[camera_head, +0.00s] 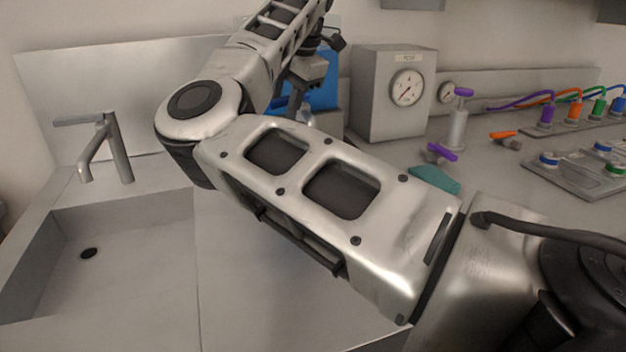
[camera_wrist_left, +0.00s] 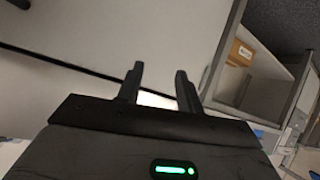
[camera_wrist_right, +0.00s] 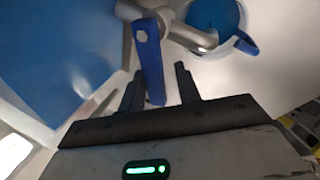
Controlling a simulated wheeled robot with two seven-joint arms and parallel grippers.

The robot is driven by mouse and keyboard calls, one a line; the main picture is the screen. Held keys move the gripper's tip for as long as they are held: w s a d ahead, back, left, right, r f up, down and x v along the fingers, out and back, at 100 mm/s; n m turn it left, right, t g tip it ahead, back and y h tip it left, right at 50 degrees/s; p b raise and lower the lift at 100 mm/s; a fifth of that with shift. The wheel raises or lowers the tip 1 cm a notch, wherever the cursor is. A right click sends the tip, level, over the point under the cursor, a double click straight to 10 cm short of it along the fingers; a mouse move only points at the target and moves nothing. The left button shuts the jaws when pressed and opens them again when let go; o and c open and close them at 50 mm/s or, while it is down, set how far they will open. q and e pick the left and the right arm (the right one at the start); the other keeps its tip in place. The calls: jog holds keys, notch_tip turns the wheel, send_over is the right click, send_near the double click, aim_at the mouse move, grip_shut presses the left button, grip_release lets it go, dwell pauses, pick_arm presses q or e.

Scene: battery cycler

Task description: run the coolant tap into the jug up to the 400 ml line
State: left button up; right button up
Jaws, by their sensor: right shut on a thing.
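The coolant tap (camera_wrist_right: 190,36) is a grey pipe with a blue lever (camera_wrist_right: 148,62) in the right wrist view. My right gripper (camera_wrist_right: 158,82) is shut on the lever, which lies between its fingers. The jug (camera_wrist_right: 245,42), with a pale rim and a blue handle, stands beyond the tap's end; blue shows inside it. Its 400 ml line and the level cannot be read. In the head view my right gripper (camera_head: 298,92) is small, in front of the blue tank (camera_head: 323,92). My left gripper (camera_wrist_left: 160,85) is open and empty in its wrist view.
A sink (camera_head: 120,250) with a grey faucet (camera_head: 112,150) is at the left. A grey gauge box (camera_head: 375,115) stands right of the tank. Colored plugs with cables (camera_head: 575,112) and a cell tray (camera_head: 575,175) are at the right. My right arm covers the middle bench.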

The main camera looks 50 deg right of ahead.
jog(key=shift+c, duration=0.6)
jog(key=w+m+p, duration=0.1)
jog(key=m, duration=0.1)
jog(key=m+h+p, duration=0.1)
jog(key=m, duration=0.1)
jog(key=w+m+p, duration=0.1)
jog(key=shift+w+d+m+h+p, duration=0.3)
jog(key=shift+w+d+m+h, duration=0.05)
jog(key=shift+m+h, duration=0.05)
jog(key=shift+w, duration=0.1)
jog(key=shift+o, duration=1.2)
